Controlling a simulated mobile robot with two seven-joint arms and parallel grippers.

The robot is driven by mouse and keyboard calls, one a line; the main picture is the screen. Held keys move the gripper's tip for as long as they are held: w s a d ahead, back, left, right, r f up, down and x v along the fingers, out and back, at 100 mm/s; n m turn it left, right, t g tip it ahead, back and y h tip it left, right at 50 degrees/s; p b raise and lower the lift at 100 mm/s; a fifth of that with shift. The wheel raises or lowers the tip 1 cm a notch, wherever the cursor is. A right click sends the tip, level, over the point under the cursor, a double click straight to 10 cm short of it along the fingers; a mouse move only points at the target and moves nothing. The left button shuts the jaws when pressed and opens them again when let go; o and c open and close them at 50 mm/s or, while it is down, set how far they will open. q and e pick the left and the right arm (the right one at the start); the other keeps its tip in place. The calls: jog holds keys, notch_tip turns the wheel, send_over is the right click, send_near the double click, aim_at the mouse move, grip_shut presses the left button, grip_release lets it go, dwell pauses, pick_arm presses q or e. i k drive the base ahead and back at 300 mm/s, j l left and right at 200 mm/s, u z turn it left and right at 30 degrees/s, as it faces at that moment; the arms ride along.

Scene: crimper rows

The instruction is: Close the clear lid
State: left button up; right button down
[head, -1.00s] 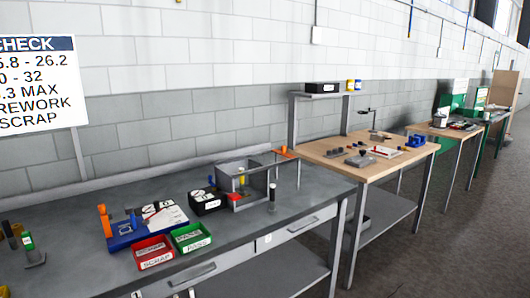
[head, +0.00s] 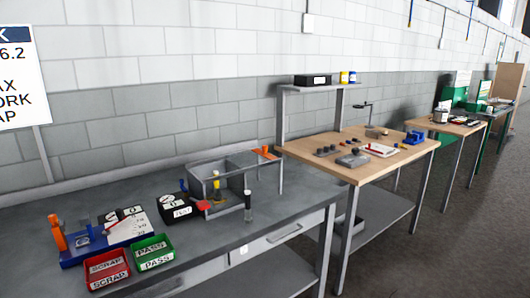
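A grey-framed box (head: 208,206) stands on the grey bench in the head view, with a yellow-topped part and a red piece inside or at its front. A thin-framed panel, which looks like the clear lid (head: 262,159), reaches out from the box's top to the right, with an orange piece on it. The lid looks swung open, though its pane is hard to see and its exact angle is unclear. Neither of my grippers is in view.
The grey bench (head: 310,190) also holds a black TEST box (head: 178,210), a red SCRAP bin (head: 107,270), a green PASS bin (head: 153,252), a blue-based gauge board (head: 110,232) and a dark cylinder (head: 248,208). A wooden table (head: 390,150) stands to the right.

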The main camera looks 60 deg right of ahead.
aim_at(264, 148)
jog(key=l+u, duration=0.15)
jog(key=l, duration=0.3)
jog(key=k+l+u, duration=0.2)
jog(key=l, duration=0.7)
jog(key=k+l+u, duration=0.1)
jog(key=l, duration=0.35)
jog(key=k+l, duration=0.1)
jog(key=l, duration=0.35)
jog(key=k+l+u, duration=0.1)
jog(key=l, duration=0.4)
